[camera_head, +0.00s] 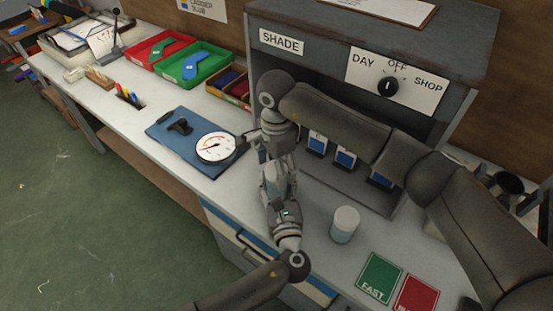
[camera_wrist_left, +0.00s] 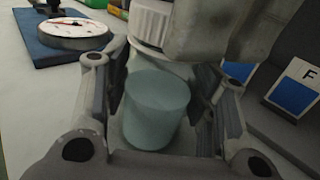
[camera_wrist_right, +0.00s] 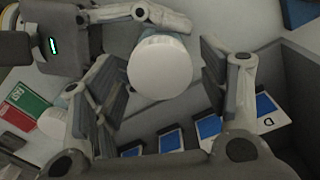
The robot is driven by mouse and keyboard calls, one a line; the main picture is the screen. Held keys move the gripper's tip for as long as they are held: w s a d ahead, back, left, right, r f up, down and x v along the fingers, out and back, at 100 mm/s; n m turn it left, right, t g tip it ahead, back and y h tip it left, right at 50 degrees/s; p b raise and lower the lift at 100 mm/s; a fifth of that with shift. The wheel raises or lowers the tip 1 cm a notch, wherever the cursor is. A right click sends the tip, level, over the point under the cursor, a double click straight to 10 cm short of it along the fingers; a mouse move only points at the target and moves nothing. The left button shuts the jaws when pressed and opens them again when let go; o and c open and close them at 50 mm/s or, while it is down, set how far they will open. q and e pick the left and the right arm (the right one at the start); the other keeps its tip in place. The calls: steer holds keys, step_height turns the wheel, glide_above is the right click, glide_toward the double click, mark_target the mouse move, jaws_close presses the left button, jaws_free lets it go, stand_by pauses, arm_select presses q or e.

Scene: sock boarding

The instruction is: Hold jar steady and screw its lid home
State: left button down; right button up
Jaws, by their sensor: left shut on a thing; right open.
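A jar with a teal body (camera_wrist_left: 156,112) is between the fingers of my left gripper (camera_head: 275,172), which is shut on it; the head view mostly hides it. A white ribbed lid (camera_wrist_left: 152,22) is at the jar's top; I cannot tell how far it is screwed on. In the right wrist view the round lid (camera_wrist_right: 160,67) faces the camera, between the spread fingers of my right gripper (camera_wrist_right: 158,62). My right gripper is open, with gaps between its fingers and the lid. In the head view the grippers overlap near the bench's middle.
Another pale-topped jar (camera_head: 345,225) stands on the bench, near green (camera_head: 379,278) and red (camera_head: 417,295) cards. A dial gauge (camera_head: 216,147) sits on a blue board. A grey booth (camera_head: 366,40) with blue-marked cards inside is close behind the grippers.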

steer(key=c, duration=1.1)
steer(key=m, duration=1.4)
steer(key=shift+m, duration=0.4)
steer(key=o, duration=1.2)
steer(key=shift+o, duration=0.2)
step_height(320, 180, up, 12)
